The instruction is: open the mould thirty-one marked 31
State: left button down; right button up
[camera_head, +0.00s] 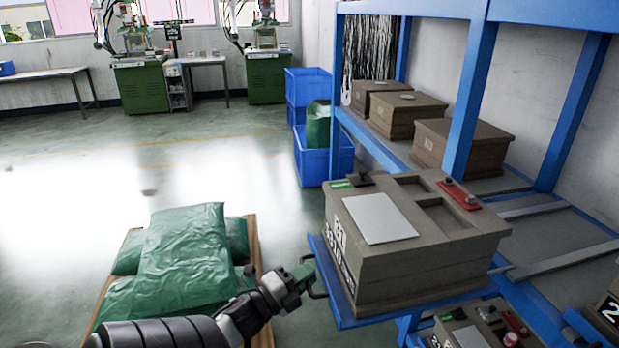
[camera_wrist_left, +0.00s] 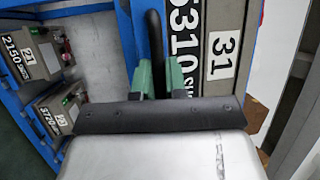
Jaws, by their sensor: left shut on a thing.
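The mould marked 31 (camera_head: 430,262) is a grey-brown box on a blue pull-out tray (camera_head: 347,315) at the rack's front. Its top face shows recesses, a pale plate (camera_head: 379,218) and a red piece with knobs (camera_head: 459,194). Its 31 label also shows in the left wrist view (camera_wrist_left: 224,45). My left gripper (camera_head: 306,276) is at the tray's left front side, below the mould's label. In the left wrist view, its green fingers (camera_wrist_left: 158,76) are shut on a dark handle (camera_wrist_left: 153,42). My right gripper is not in view.
Other moulds (camera_head: 460,145) sit on the rack shelf behind, and more stand below, including one marked 21 (camera_wrist_left: 40,52). Green sacks (camera_head: 185,262) lie on a pallet at left. Blue bins (camera_head: 322,160) stand beside the rack. Open floor lies beyond the sacks.

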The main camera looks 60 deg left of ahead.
pick_arm(q)
jog(key=c, duration=1.2)
grip_release()
jog(key=shift+w, duration=0.1)
jog(key=s, duration=0.3)
jog(key=s+f, duration=0.1)
jog(key=s, duration=0.3)
jog(key=s+f+b, duration=0.1)
jog(key=s, duration=0.2)
jog(key=shift+s, duration=0.35)
